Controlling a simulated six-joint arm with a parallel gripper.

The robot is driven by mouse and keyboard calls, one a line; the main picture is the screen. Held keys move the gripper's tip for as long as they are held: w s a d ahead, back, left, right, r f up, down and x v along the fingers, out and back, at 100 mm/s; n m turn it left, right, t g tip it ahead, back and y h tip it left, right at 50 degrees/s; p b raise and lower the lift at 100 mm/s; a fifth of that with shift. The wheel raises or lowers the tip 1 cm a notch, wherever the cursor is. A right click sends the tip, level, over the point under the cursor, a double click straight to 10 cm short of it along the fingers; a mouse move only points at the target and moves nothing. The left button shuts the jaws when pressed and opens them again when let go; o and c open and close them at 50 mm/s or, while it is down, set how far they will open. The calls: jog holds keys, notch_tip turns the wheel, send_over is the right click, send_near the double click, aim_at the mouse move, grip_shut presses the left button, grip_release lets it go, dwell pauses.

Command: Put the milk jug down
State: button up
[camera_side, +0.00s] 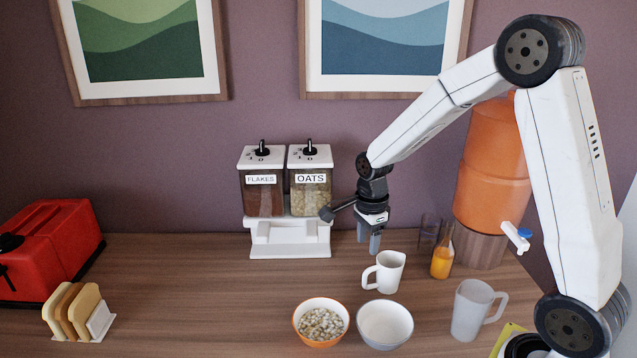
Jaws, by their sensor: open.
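A small white milk jug (390,273) stands upright on the wooden table (190,290), its handle toward the left. My gripper (369,245) is open and empty, fingers pointing down, a little above and to the left of the jug in the picture. It looks apart from the jug. A larger whitish translucent jug (472,310) with its handle on the right stands nearer the front right.
An orange-rimmed bowl of cereal (321,324) and an empty white bowl (385,325) stand in front. A cereal dispenser (290,235) is behind left. A toast rack (78,312) and red toaster (55,250) are left.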

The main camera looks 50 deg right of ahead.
jog(key=s+a+n+t, duration=0.1)
jog(key=s+a+n, duration=0.3)
jog(key=n, duration=0.7)
jog(key=s+a+n+t, duration=0.1)
jog(key=s+a+n, duration=0.4)
jog(key=n, duration=0.6)
jog(key=shift+s+t, duration=0.3)
jog(key=shift+s, duration=0.3)
jog(key=shift+f, duration=0.1)
